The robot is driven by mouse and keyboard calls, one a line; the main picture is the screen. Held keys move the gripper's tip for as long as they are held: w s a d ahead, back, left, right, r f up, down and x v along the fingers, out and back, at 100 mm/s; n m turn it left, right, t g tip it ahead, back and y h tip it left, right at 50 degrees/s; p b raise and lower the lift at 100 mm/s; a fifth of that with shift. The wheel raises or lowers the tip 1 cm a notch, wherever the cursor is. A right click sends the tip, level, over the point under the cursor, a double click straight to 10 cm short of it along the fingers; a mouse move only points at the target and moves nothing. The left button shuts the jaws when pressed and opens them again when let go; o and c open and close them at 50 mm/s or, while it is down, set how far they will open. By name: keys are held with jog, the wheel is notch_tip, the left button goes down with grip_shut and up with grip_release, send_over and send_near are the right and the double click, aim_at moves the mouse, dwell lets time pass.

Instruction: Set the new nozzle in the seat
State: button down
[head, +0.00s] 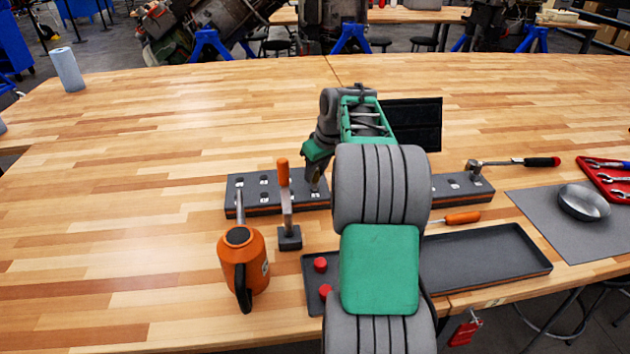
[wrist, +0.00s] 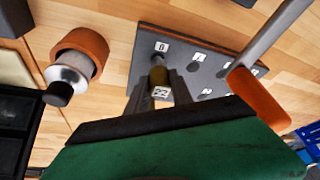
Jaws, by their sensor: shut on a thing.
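A dark grey strip (head: 262,192) with rows of white labels and small round seats lies on the table; it also shows in the wrist view (wrist: 150,38). My gripper (head: 315,178) points down over the right part of the strip's left section. In the wrist view my gripper (wrist: 158,88) is shut on a small brass-coloured nozzle (wrist: 159,76) between its two dark fingers. A white label reading 22 shows just below the nozzle. The nozzle's tip lies at the strip, close to one label; whether it sits in a seat or above it cannot be told.
An orange-handled upright tool (head: 285,205) stands close left of my gripper, with an orange can (head: 243,262) beyond it. A black tray (head: 490,254) lies at right, behind it a ratchet (head: 515,162). A grey mat (head: 565,235) holds a metal bowl (head: 583,202).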

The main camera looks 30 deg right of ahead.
jog(key=shift+r+p, duration=1.95)
jog(key=shift+r, duration=0.55)
jog(key=shift+f, duration=0.1)
jog(key=shift+s, duration=0.1)
